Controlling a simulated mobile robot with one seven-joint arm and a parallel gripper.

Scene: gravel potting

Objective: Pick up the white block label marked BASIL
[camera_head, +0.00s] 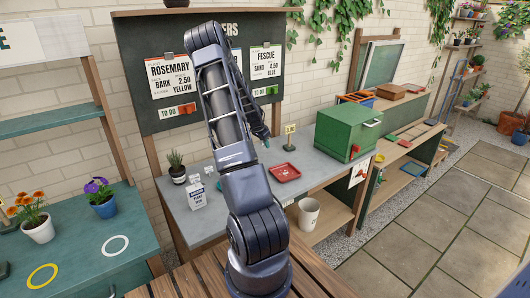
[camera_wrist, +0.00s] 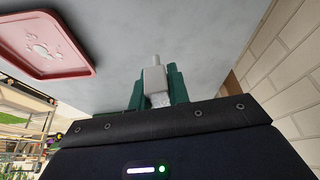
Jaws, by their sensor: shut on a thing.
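My gripper (camera_wrist: 157,92) is shut on a small white block label (camera_wrist: 155,77) in the wrist view. The block sits between the two green fingers, with a narrow peg sticking out past the fingertips. No word can be read on the face I see, so I cannot confirm BASIL. In the head view my gripper (camera_head: 263,136) is partly hidden behind my arm, over the back of the grey bench, and the block cannot be made out there. Small white labels (camera_head: 208,170) stand on the bench left of my arm.
A red tray (camera_head: 285,179) lies on the grey bench (camera_head: 222,226), also seen in the wrist view (camera_wrist: 88,72). A small price sign (camera_head: 290,130) stands behind it. A green box (camera_head: 345,133) is to the right.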

